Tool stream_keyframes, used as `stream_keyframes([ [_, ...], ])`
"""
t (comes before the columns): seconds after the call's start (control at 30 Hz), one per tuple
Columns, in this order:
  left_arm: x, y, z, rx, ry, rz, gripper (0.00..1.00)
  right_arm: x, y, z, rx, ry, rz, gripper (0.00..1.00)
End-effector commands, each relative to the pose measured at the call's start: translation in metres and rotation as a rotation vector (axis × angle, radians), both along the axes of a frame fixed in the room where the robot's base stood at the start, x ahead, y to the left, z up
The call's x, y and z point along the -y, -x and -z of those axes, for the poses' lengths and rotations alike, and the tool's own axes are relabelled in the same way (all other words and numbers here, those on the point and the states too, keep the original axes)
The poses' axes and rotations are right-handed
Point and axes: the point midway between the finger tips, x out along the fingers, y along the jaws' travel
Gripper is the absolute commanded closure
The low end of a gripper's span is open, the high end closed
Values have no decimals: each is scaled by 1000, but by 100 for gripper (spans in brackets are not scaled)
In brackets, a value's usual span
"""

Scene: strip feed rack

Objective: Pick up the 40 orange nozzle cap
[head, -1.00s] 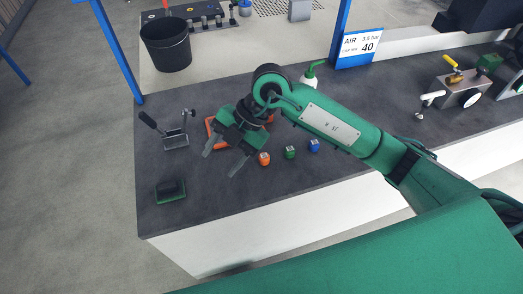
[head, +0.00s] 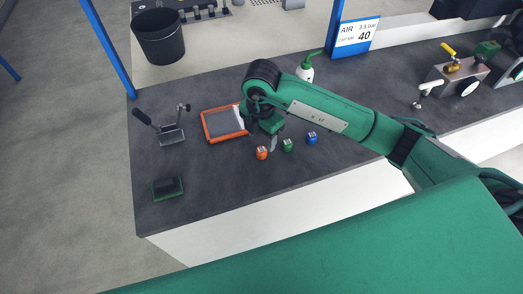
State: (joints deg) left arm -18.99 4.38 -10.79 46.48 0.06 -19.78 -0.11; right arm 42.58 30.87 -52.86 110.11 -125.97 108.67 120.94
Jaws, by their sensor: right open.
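The orange nozzle cap (head: 262,153) stands on the dark bench top, at the left end of a short row of caps. A green cap (head: 287,145) and a blue cap (head: 311,138) stand to its right. Their number labels are too small to read. My right gripper (head: 262,143) points down just behind the orange and green caps. It is open and empty, and its far finger is partly hidden by the wrist. Whether it touches a cap cannot be told. My left gripper is not in view.
A toggle clamp (head: 172,134) and a green block (head: 168,188) are at the left. A white bottle (head: 305,70) stands behind my arm. An air sign (head: 357,33) reads 40.

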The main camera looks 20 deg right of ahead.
Motion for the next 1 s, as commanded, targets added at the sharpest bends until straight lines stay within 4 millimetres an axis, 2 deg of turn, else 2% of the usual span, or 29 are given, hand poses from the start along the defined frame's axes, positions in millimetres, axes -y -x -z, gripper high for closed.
stream_keyframes([
  [0.2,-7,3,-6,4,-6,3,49,-1,4,19,-3,1,-2,44],
  [0.4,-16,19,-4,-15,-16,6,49,-1,5,48,-3,-1,-1,44],
  [0.7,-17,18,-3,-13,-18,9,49,-1,4,55,0,-1,-2,44],
  [0.73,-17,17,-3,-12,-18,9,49,-1,4,55,0,-1,-2,46],
  [0.97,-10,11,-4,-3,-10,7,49,-1,4,55,0,-1,-2,91],
  [1.0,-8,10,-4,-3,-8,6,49,-1,4,55,0,-1,-2,92],
])
